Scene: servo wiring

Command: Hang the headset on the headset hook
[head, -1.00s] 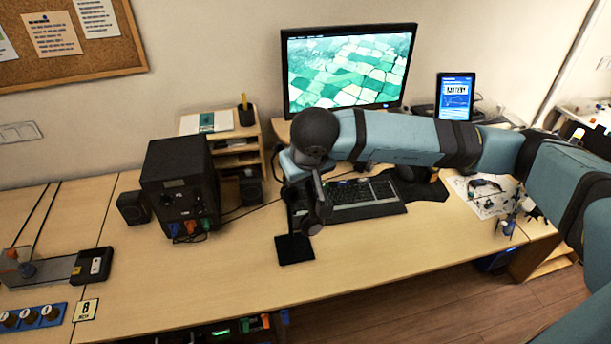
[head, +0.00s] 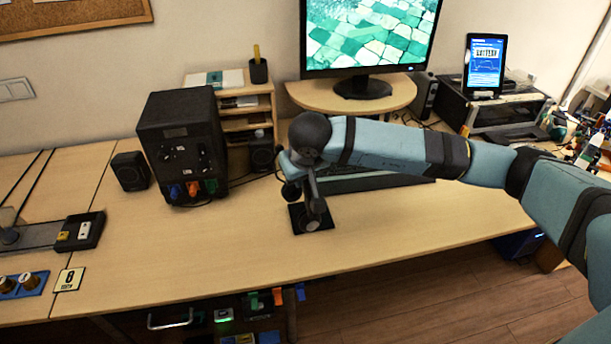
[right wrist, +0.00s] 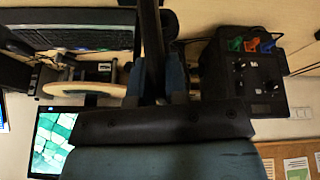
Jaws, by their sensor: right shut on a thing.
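My right gripper (head: 292,168) reaches in over the desk from the right. It is shut on the dark headset (head: 313,196), which hangs down from it in front of a black square pad (head: 326,229) on the desk. In the right wrist view two blue fingers (right wrist: 154,72) close on a black band of the headset (right wrist: 151,28). I cannot tell whether the headset touches the pad. I cannot make out the headset hook in either view. My left gripper is not in view.
A black speaker-like box (head: 182,137) and a small speaker (head: 131,171) stand to the left, beside a wooden shelf unit (head: 232,125). My arm partly covers the keyboard (head: 370,183). A monitor (head: 368,35) is behind. Coloured clips (head: 277,297) show below the front edge.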

